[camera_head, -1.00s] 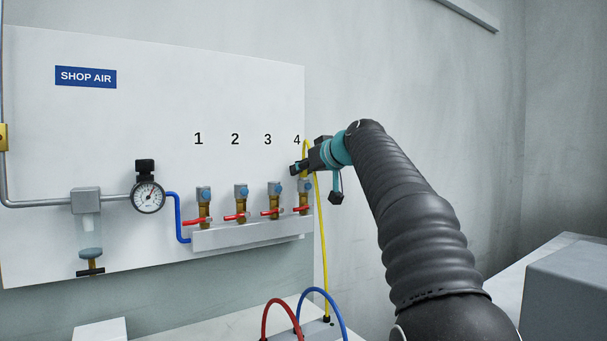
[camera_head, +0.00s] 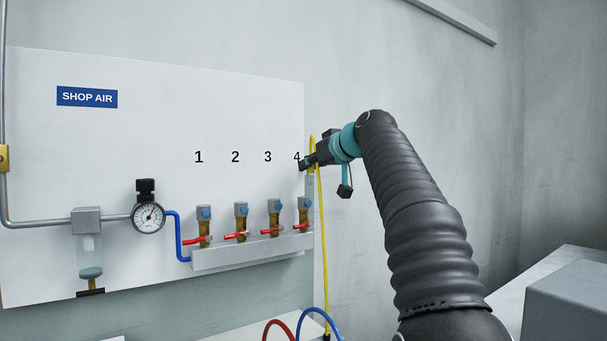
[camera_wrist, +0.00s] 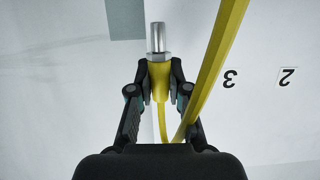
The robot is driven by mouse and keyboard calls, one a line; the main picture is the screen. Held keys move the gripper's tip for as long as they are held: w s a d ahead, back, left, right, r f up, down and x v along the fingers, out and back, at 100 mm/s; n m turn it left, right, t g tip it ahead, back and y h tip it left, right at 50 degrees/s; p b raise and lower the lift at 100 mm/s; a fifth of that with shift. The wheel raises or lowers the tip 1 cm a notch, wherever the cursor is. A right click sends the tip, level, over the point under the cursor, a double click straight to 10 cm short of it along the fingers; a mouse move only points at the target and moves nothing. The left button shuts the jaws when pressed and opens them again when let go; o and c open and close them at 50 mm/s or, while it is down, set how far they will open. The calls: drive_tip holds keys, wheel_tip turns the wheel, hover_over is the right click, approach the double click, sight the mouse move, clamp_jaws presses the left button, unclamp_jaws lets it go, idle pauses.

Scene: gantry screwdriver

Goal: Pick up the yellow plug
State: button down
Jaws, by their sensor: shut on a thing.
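The yellow plug (camera_wrist: 158,80) is between the fingers of my gripper (camera_wrist: 159,88) in the wrist view. It has a yellow body and a bare metal tip that points up in that picture. My gripper is shut on the yellow body. In the head view my gripper (camera_head: 305,164) is beside the number 4, above the fourth outlet (camera_head: 304,208) and apart from it. The plug is mostly hidden by my gripper there. The yellow hose (camera_head: 322,250) loops over at my gripper and hangs down to the bench.
Several outlets with red levers stand along a grey manifold (camera_head: 250,252) on the white panel (camera_head: 230,110). A pressure gauge (camera_head: 148,217) is at left. Red (camera_head: 279,325) and blue (camera_head: 322,317) hoses arch at the bottom. A grey box (camera_head: 570,300) stands at right.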

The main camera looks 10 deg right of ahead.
drive_tip(key=s+d+r, duration=0.5)
drive_tip(key=s+d, duration=0.1)
drive_tip(key=d, duration=0.1)
drive_tip(key=shift+s+d+r, duration=0.15)
drive_tip(key=shift+d+r, duration=0.05)
drive_tip(key=shift+r, duration=0.2)
drive_tip(key=shift+d, duration=0.1)
